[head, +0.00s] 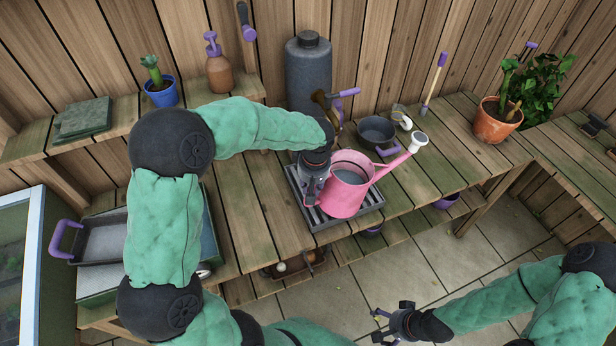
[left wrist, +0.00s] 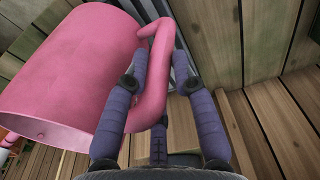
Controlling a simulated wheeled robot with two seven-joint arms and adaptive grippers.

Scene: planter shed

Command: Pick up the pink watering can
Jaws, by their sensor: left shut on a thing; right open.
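The pink watering can (head: 348,190) stands on a dark slatted tray (head: 351,219) on the wooden bench, its spout pointing to the upper right. My left gripper (head: 314,180) is at the can's left side. In the left wrist view, the fingers of my left gripper (left wrist: 165,100) are on both sides of the can's pink handle (left wrist: 163,70), shut on it; the can's body (left wrist: 75,75) is to the left. The can looks upright in the head view. My right gripper (head: 388,323) is open and empty, low over the paved floor, away from the bench.
A grey pan (head: 376,131) and a brass tap with purple handle (head: 335,103) are behind the can. A dark grey tank (head: 308,75) stands at the wall. A potted plant (head: 495,122) is at the right. The bench between can and plant is mostly clear.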

